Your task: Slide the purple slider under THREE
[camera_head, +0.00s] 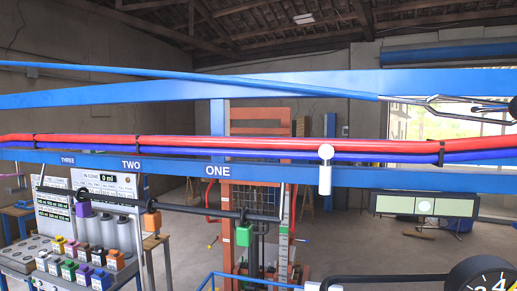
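The purple slider (83,209) is a small block hanging on a dark horizontal rail (195,209) at the left. In the picture it lies below and a little right of the label THREE (67,161), between it and the label TWO (131,164). An orange slider (152,220) is on the rail below and right of TWO. A green slider (244,235) is on the rail right of the label ONE (217,169). The labels are on a blue beam. I cannot make out my gripper in this view.
A panel of displays with grey cylinders and several coloured small boxes (97,280) stands at the lower left. Red and blue cables (300,145) run across the view. A white knob (325,170) hangs at the beam. A black dial (485,278) is at the lower right.

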